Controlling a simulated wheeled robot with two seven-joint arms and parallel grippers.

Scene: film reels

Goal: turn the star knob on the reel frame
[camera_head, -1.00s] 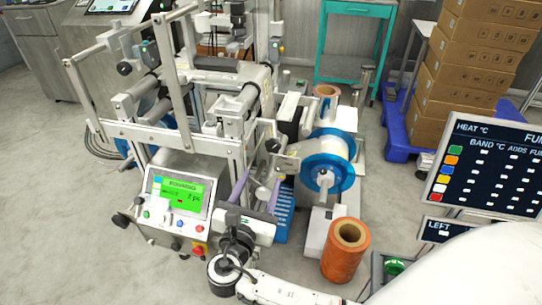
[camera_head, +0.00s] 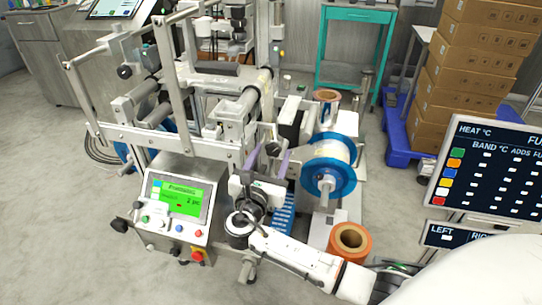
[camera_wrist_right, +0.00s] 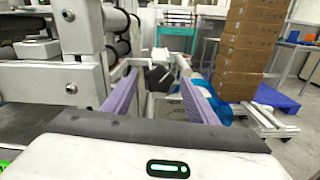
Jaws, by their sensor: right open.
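The dark star knob (camera_wrist_right: 158,77) shows in the right wrist view, ahead of and between the purple fingers of my right gripper (camera_wrist_right: 160,80). In the head view the knob (camera_head: 273,148) is small, on the reel frame (camera_head: 200,147), just beyond the fingertips. My right gripper (camera_head: 267,158) is open and comes at the frame from the front. I see no contact between fingers and knob. My left gripper is not in view.
A white reel with blue flanges (camera_head: 328,167) stands just right of my right gripper. An orange roll (camera_head: 350,240) is near my right forearm. A control panel (camera_head: 178,203) with a green screen stands at the left. Stacked boxes (camera_head: 475,70) are at the back right.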

